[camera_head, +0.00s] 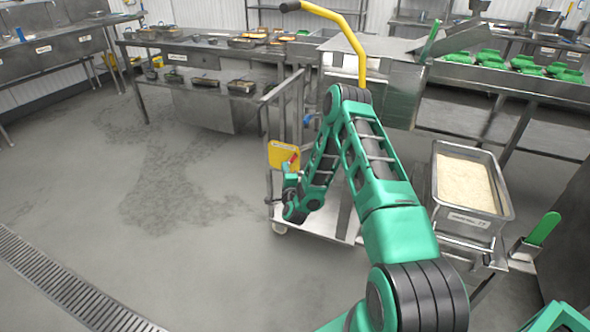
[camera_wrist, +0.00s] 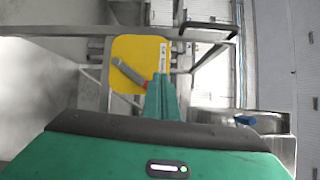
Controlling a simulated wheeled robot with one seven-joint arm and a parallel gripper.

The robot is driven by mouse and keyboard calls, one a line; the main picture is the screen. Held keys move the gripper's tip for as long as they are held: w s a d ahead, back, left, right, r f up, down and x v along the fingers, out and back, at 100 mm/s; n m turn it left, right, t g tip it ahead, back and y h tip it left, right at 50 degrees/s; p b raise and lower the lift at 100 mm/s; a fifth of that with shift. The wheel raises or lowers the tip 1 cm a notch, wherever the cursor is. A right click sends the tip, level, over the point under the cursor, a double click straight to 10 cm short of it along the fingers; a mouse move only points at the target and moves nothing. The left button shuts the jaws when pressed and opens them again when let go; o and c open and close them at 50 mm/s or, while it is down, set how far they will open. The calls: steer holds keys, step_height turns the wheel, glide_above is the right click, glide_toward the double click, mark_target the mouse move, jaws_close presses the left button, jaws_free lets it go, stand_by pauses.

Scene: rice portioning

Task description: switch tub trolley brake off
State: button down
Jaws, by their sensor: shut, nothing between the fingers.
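A low metal trolley (camera_head: 325,225) with an upright frame stands in front of my arm. A yellow plate (camera_head: 282,153) is fixed on its frame and carries a small lever (camera_head: 294,158) with a reddish end. In the wrist view the yellow plate (camera_wrist: 155,48) fills the upper middle, and the lever (camera_wrist: 128,74) slants down to the right across it. My gripper (camera_wrist: 163,84) is shut and empty, its fingertips by the lever's lower right end; I cannot tell if they touch. In the head view my gripper (camera_head: 289,172) is partly hidden just below the plate.
A metal tub of rice (camera_head: 467,220) stands to the right, with a green-handled tool (camera_head: 542,229) beside it. A yellow bent pole (camera_head: 345,30) rises behind my arm. Steel counters (camera_head: 215,52) line the back. The floor at left is clear, with a drain grate (camera_head: 70,285).

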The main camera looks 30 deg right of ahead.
steer(key=s+d+f+m+g+h, duration=0.1)
steer(key=s+d+f+m+h, duration=0.2)
steer(key=s+f+m+h, duration=0.3)
steer(key=shift+s+d+f+m+g, duration=0.15)
steer(key=shift+s+f+m+g, duration=0.3)
steer(key=shift+m, duration=0.25)
steer(key=shift+r, duration=0.15)
steer(key=w+d+r, duration=0.2)
steer(key=w+d, duration=0.2)
steer(key=w, duration=0.6)
steer(key=shift+w+r, duration=0.25)
steer(key=shift+d+r, duration=0.1)
